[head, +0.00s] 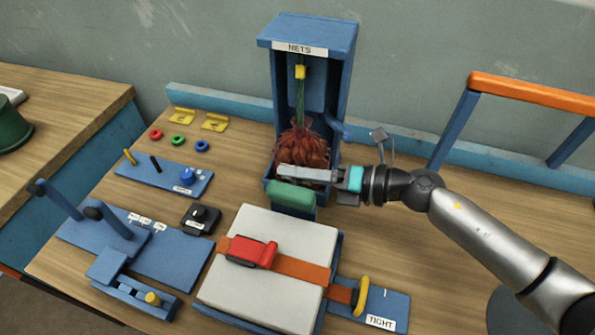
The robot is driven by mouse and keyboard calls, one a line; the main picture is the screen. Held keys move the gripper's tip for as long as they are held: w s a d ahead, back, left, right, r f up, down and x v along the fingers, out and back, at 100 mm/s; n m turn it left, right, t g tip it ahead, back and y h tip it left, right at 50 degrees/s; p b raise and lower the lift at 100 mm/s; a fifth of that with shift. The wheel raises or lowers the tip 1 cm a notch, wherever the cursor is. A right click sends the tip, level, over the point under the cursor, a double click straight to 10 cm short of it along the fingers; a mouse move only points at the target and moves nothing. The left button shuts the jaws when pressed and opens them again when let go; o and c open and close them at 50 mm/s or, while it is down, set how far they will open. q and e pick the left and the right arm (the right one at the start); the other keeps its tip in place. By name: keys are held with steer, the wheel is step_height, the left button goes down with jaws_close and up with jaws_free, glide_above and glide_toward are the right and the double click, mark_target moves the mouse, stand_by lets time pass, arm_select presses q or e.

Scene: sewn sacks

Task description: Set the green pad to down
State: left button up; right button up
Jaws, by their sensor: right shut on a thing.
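The green pad (292,195) is a rounded block on a blue plate, at the front foot of the tall blue stand marked NETS. My right gripper (305,177) reaches in from the right, its fingers pointing left along the pad's upper back edge. It is shut on the green pad, though the contact itself is partly hidden. My left gripper is not in view.
A reddish-brown bundle (302,146) hangs in the stand (348,60) just behind my fingers. A pale sack (310,222) with an orange strap and red buckle lies in front. Blue levers (110,222) stand at left. An orange-topped rail (535,95) is at right.

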jaws_close()
stand_by(0.9)
